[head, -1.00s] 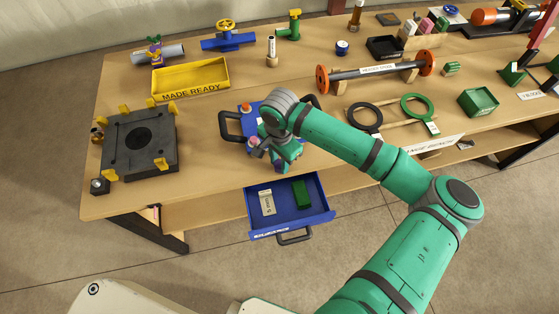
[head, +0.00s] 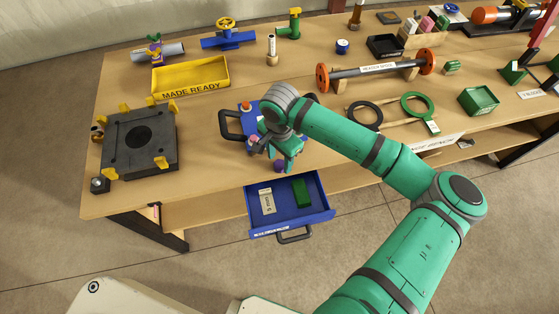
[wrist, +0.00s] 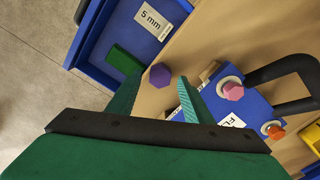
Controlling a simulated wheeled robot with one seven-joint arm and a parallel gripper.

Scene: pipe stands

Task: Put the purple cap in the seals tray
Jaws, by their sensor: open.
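The purple cap (wrist: 160,76) is a small six-sided piece on the wooden bench top, near the open blue drawer. In the head view the purple cap (head: 280,166) shows just below my gripper (head: 287,153). In the wrist view my gripper (wrist: 159,92) is open, with its fingers apart and the cap showing in the gap just beyond the tips. Nothing is held. No label that I can read marks a seals tray. A black tray (head: 385,47) stands at the back and a green tray (head: 478,102) at the right.
A blue block with a black handle (wrist: 235,100) bears a pink and an orange cap close beside my gripper. The open drawer (head: 262,229) juts from the bench front, holding a green block and a "5 mm" label. A yellow MADE READY tray (head: 190,91) stands back left.

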